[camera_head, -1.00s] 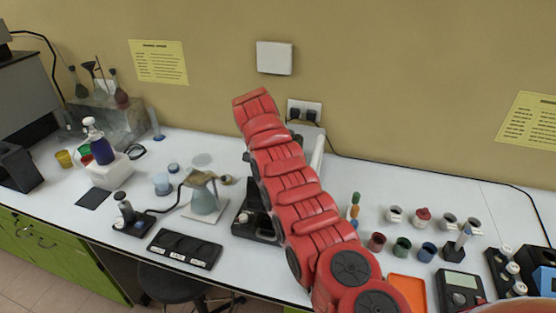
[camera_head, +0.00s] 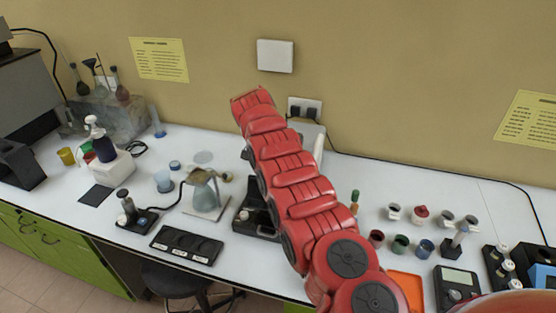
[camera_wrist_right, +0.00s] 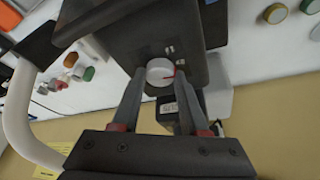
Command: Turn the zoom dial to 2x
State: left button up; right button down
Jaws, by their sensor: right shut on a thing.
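The zoom dial (camera_wrist_right: 160,66) is a white round knob with a red mark, on a black housing (camera_wrist_right: 122,38) in the right wrist view. The red mark points toward the right-hand finger. Small pale labels sit beside the dial, too small to read. My right gripper (camera_wrist_right: 161,78) is shut on the dial, with one fingertip on each side. In the head view my red right arm covers the dial and the gripper. My left gripper is not in view.
Left of the device stand a glass flask (camera_head: 203,192) and a black tray (camera_head: 186,246). Several small cups, an orange mat (camera_head: 405,287) and a black meter (camera_head: 457,283) lie to the right. A wall socket (camera_head: 305,107) is behind the arm.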

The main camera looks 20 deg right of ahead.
jog(key=shift+c, duration=2.1)
grip_release()
jog(key=b+v, duration=0.1)
jog(key=b, duration=0.1)
jog(key=shift+a+r+b, duration=0.2)
jog(key=shift+r+b, duration=0.05)
jog(key=shift+b, duration=0.15)
jog(key=v, duration=0.4)
jog(key=shift+d+r, duration=0.1)
jog(key=shift+r, duration=0.1)
jog(key=p+v, duration=0.4)
jog(key=v, duration=0.7)
jog(key=shift+r+p, duration=0.2)
jog(key=shift+p, duration=0.15)
jog(key=shift+s, duration=0.1)
